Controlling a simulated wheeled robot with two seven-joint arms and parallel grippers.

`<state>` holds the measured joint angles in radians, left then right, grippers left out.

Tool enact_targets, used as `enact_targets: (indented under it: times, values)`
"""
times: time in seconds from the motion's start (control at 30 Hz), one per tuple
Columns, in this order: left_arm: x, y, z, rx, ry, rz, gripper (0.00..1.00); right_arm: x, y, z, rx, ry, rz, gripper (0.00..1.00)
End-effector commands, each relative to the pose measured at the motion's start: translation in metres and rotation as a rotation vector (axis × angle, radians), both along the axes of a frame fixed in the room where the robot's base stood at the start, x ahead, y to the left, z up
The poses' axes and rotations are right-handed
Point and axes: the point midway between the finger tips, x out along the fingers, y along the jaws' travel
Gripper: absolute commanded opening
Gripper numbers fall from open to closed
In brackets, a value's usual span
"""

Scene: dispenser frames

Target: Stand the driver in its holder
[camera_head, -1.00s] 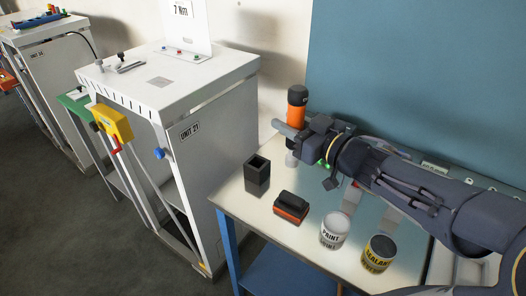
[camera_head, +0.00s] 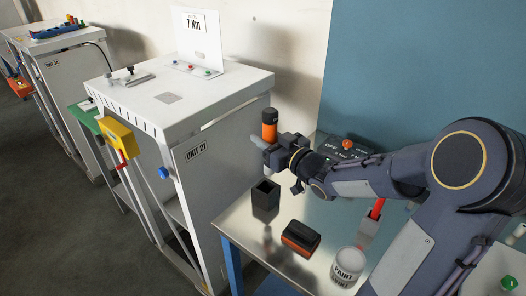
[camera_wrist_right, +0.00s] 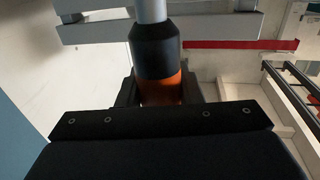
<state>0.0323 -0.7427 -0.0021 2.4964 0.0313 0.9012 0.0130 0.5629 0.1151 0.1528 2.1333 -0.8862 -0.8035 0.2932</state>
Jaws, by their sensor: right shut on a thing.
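The driver (camera_head: 269,124), with an orange and black handle, stands roughly upright in my right gripper (camera_head: 264,142). The gripper is shut on the handle, well above the table. The holder (camera_head: 265,197) is a dark, square, open-topped box standing on the table, below the gripper in the head view. The driver's lower end is hidden in the head view. In the right wrist view the driver (camera_wrist_right: 155,50) shows a black collar, an orange band between the fingers and a grey shaft at the top edge. My left gripper is not in view.
An orange and black block (camera_head: 300,238) and a paint can (camera_head: 347,264) stand on the table (camera_head: 238,222) in front. A red-handled tool (camera_head: 376,210) and a control panel with an orange knob (camera_head: 347,144) are farther right. The white Unit 21 cabinet (camera_head: 225,150) stands left of the table.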

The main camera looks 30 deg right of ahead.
Motion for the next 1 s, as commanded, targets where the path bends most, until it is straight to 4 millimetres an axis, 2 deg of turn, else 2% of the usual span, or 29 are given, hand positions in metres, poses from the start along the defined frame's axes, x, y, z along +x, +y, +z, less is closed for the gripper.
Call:
enact_targets:
  times: [0.23,0.43,0.73,1.0]
  values:
    - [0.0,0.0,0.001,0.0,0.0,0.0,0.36,0.015,0.003,-0.016,0.003,-0.003,0.002,0.05]
    - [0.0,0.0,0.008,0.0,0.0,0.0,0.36,0.014,0.003,-0.041,0.001,-0.001,0.001,0.05]
    - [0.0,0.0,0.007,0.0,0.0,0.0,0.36,0.013,0.002,-0.045,-0.002,-0.005,0.0,0.05]
    - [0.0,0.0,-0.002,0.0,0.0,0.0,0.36,0.013,0.002,-0.052,-0.001,-0.005,0.001,0.05]
